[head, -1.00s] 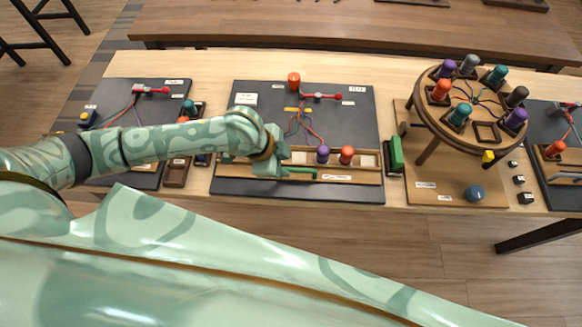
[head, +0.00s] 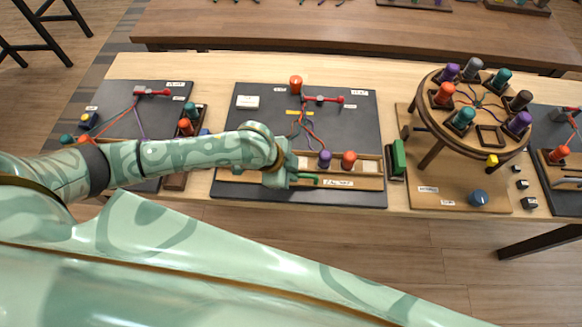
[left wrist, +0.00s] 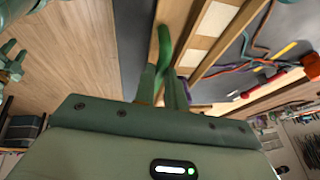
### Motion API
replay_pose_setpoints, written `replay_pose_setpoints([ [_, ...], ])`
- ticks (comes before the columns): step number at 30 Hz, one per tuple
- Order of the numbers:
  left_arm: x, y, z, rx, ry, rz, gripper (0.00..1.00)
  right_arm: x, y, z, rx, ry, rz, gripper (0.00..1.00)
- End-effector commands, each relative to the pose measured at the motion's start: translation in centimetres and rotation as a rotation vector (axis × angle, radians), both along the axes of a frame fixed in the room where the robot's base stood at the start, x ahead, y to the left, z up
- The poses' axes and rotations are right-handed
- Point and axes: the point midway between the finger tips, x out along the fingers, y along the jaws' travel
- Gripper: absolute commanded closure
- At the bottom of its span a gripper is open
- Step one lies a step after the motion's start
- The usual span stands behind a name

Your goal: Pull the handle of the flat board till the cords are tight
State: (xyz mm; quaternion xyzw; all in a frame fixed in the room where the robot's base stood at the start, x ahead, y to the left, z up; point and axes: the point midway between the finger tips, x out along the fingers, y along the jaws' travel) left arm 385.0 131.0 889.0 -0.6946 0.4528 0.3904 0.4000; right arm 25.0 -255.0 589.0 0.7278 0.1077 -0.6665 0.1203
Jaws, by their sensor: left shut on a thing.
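The flat board (head: 355,118) is the dark panel in the middle of the table in the head view. A wooden rail (head: 369,181) runs along its near side, with a purple bobbin (head: 324,160) and an orange bobbin (head: 348,161) in it. Red and dark cords (head: 309,130) run from a red-ended clamp (head: 318,99) toward the rail. My left gripper (head: 288,178) is at the rail, shut on the green handle (head: 307,180). In the left wrist view the handle (left wrist: 164,45) rises from between the fingers (left wrist: 163,90). My right gripper is out of view.
A round braiding stand (head: 432,125) with several bobbins stands to the right. A green block (head: 398,157) is between it and the board. Another dark board (head: 115,102) lies to the left, partly behind my left arm. The floor beyond the near table edge is clear.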

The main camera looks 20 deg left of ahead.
Motion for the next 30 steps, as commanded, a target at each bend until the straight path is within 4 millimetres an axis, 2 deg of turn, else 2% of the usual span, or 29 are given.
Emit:
replay_pose_setpoints([
  [1, -1.3, -0.4, 0.5, 0.001, 0.011, -0.003, 1.00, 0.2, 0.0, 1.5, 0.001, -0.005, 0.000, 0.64],
  [6, -3.9, -1.0, 0.3, 0.000, 0.013, -0.002, 1.00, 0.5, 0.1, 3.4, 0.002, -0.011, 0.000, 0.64],
  [16, -4.4, -1.3, -0.2, -0.003, 0.014, -0.005, 1.00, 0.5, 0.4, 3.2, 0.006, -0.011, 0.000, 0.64],
  [17, -4.4, -1.3, -0.2, -0.003, 0.014, -0.005, 0.82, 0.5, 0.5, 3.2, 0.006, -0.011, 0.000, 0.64],
  [18, -4.4, -1.3, -0.2, -0.003, 0.014, -0.005, 0.71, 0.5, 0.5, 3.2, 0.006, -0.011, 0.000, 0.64],
  [19, -4.4, -1.3, -0.2, -0.003, 0.014, -0.005, 0.66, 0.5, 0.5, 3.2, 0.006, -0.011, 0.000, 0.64],
  [27, -4.2, -1.2, 0.0, -0.002, 0.010, -0.003, 0.66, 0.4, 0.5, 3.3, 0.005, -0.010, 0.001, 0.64],
  [30, -4.4, -1.0, 0.7, -0.002, 0.008, -0.003, 0.66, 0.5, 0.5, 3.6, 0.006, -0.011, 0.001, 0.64],
])
